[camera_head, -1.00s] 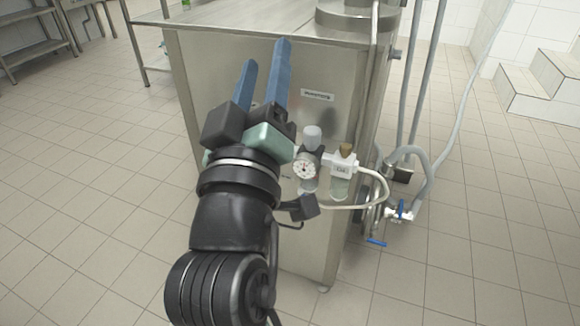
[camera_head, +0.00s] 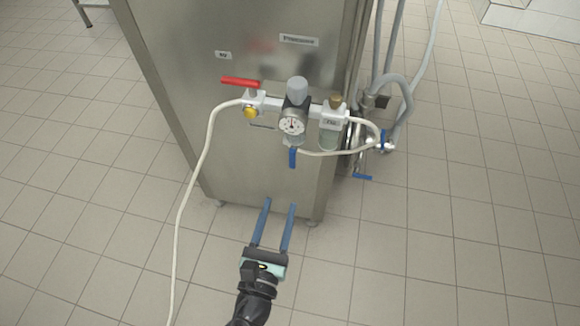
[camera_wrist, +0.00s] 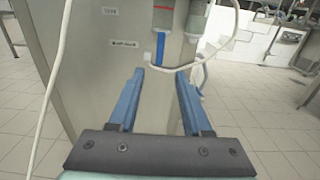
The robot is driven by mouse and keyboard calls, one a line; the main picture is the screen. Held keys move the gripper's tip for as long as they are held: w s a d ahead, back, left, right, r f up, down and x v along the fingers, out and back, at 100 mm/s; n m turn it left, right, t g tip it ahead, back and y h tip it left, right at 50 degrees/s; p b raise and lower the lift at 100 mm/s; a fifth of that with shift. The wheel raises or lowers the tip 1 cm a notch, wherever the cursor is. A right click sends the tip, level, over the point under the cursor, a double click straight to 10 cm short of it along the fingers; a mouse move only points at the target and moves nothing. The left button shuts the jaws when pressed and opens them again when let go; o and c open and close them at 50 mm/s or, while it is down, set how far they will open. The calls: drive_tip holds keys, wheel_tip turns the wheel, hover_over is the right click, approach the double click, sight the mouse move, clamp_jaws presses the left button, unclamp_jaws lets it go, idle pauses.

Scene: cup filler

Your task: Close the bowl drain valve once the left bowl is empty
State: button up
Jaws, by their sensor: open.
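In the head view my gripper (camera_head: 280,203) is open and empty, low in front of the steel cabinet, its two blue fingers pointing up the picture. The wrist view also shows the spread fingers (camera_wrist: 160,73) with nothing between them. A hanging blue lever (camera_head: 292,157) sits under the gauge, above my fingertips in the head view; a blue lever (camera_wrist: 160,48) shows ahead in the wrist view. More blue-handled valves (camera_head: 383,139) and (camera_head: 362,177) are at the cabinet's right side. I cannot tell which is the bowl drain valve. No bowl is in view.
The steel cabinet (camera_head: 190,110) carries a red lever (camera_head: 240,82), a pressure gauge (camera_head: 292,125) and a filter cup (camera_head: 330,135). A white hose (camera_head: 186,190) hangs to the floor at left. Grey pipes (camera_head: 400,95) stand at right. The tiled floor (camera_head: 470,240) is clear.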

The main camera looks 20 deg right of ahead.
sight(292, 162)
drive_tip(key=b+x, duration=0.1)
drive_tip(key=x, duration=0.9)
drive_tip(key=shift+w+d+b, duration=0.25)
drive_tip(key=shift+w+b, duration=0.1)
drive_tip(key=shift+b, duration=0.05)
clamp_jaws()
